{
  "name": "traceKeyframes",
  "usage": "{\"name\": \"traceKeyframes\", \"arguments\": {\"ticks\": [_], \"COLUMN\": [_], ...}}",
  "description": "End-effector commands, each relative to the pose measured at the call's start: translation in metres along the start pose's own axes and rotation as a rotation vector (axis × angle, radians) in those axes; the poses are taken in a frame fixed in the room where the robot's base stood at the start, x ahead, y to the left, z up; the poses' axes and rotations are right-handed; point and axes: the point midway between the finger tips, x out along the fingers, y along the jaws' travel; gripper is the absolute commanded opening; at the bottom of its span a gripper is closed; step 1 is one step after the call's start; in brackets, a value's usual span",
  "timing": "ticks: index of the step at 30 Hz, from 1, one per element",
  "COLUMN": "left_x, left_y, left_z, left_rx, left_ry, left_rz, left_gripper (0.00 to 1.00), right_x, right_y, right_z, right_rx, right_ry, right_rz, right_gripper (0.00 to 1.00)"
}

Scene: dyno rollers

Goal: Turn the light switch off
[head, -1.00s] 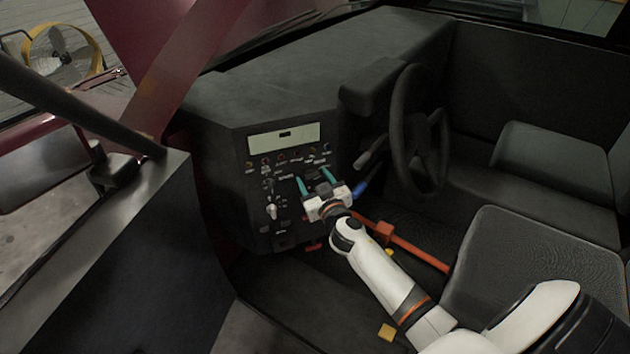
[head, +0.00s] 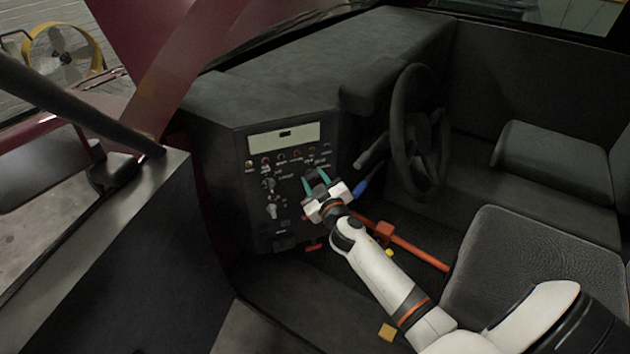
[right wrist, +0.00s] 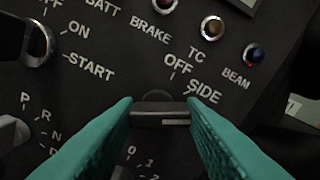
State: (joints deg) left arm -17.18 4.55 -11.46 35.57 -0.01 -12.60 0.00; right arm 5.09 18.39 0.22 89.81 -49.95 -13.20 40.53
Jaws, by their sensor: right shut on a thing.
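The light switch (right wrist: 160,110) is a dark rotary knob with a pale line on it, seen in the right wrist view. The labels OFF and SIDE are printed beside it. My right gripper (right wrist: 162,118) has its teal fingers at either side of the knob, shut on it. In the head view my right gripper (head: 316,181) is at the right part of the dashboard's control panel (head: 255,208). The knob is too small and covered there to make out. I cannot tell for sure which label the knob points to. My left gripper is not in view.
Other knobs (right wrist: 38,45) and indicator lights (right wrist: 254,55) are close around the switch. The steering wheel (head: 412,130) and a blue-tipped lever (head: 360,188) are right of my gripper. A red-orange lever (head: 405,245) lies below, with seats (head: 510,265) to the right.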

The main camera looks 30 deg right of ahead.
Motion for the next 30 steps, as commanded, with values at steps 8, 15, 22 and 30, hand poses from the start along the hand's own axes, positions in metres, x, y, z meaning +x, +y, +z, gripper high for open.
{"name": "traceKeyframes", "arguments": {"ticks": [8, 15, 22, 30], "left_x": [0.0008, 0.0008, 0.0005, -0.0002], "left_y": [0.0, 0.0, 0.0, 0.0], "left_z": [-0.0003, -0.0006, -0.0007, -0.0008], "left_rx": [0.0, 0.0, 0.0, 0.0], "left_ry": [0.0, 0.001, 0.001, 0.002], "left_rz": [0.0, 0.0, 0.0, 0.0], "left_gripper": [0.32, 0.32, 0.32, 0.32], "right_x": [-0.0002, -0.0002, -0.0002, -0.0002], "right_y": [0.0007, 0.0009, 0.0011, 0.0013], "right_z": [0.0001, 0.0006, 0.0009, 0.0011], "right_rx": [-0.263, -0.492, -0.709, -0.922], "right_ry": [0.0, 0.0, 0.001, 0.001], "right_rz": [0.001, 0.001, 0.002, 0.002], "right_gripper": [0.14, 0.14, 0.14, 0.14]}}
